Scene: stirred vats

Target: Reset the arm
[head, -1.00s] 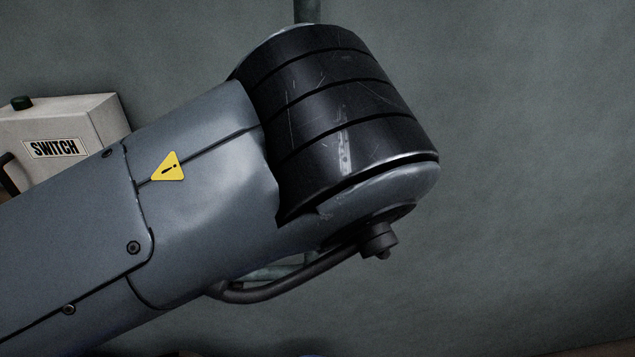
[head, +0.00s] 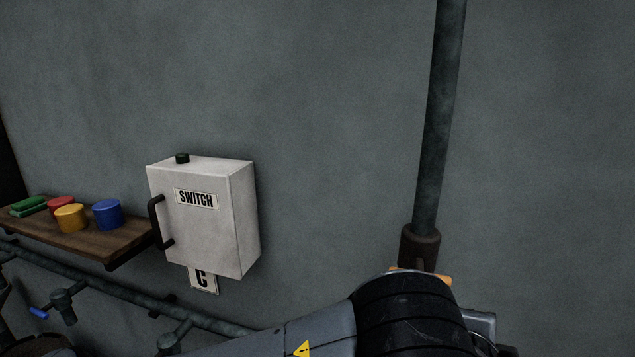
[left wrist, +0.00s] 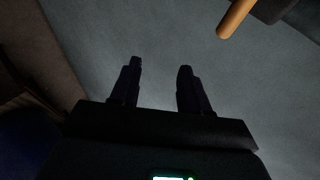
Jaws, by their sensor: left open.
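My own grey arm with a black ribbed joint crosses the bottom of the head view, coming in from the left of centre. No gripper fingers show in the head view. In the left wrist view my left gripper (left wrist: 158,85) has its two dark fingers apart with nothing between them. Bare grey surface lies beyond the fingertips. My right gripper is in neither view.
A wooden shelf (head: 90,240) holds red, yellow, blue and green items. A vertical pipe (head: 440,120) stands right. An orange bar (left wrist: 236,18) shows in the wrist view.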

